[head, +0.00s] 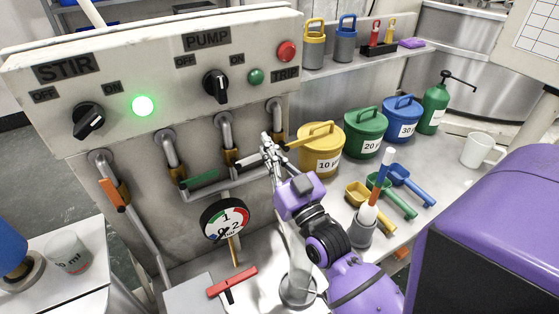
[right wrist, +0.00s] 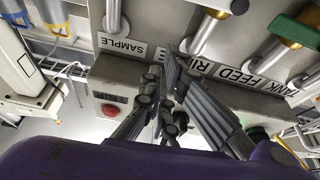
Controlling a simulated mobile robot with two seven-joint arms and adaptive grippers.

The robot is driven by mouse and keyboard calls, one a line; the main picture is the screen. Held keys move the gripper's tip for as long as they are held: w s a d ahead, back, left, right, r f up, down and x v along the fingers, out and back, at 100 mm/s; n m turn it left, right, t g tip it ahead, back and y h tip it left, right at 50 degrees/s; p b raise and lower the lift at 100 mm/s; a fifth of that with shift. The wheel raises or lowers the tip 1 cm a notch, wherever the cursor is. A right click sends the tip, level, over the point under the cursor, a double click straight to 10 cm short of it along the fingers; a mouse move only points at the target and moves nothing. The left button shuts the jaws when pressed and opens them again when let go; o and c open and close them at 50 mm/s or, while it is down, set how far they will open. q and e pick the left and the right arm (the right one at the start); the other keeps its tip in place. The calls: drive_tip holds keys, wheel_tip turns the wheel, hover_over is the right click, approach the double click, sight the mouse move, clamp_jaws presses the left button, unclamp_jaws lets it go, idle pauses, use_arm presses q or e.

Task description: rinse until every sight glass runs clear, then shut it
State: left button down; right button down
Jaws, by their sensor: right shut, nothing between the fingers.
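The panel (head: 130,60) carries a STIR knob (head: 88,121) and a PUMP knob (head: 216,86). Below it are pipes with levers: an orange lever (head: 111,194) hanging down at a slant, a green lever (head: 201,180), a cream lever (head: 252,158) and a yellow lever (head: 310,138). I cannot make out any sight glass or the liquid in one. My right gripper (head: 268,142) is shut and empty, close by the cream and yellow levers; contact is unclear. In the right wrist view its fingers (right wrist: 170,85) cover part of the RINSE label (right wrist: 209,61). My left gripper is out of view.
A green lamp (head: 143,105) is lit. Yellow (head: 320,152), green (head: 364,136) and blue (head: 402,120) buckets line the right bench. A glass beaker (head: 68,255) stands far left.

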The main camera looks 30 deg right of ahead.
sight(253, 159)
drive_tip(key=w+f, duration=0.3)
drive_tip(key=shift+w+d, duration=0.15)
drive_tip(key=shift+d, duration=0.05)
idle(0.3)
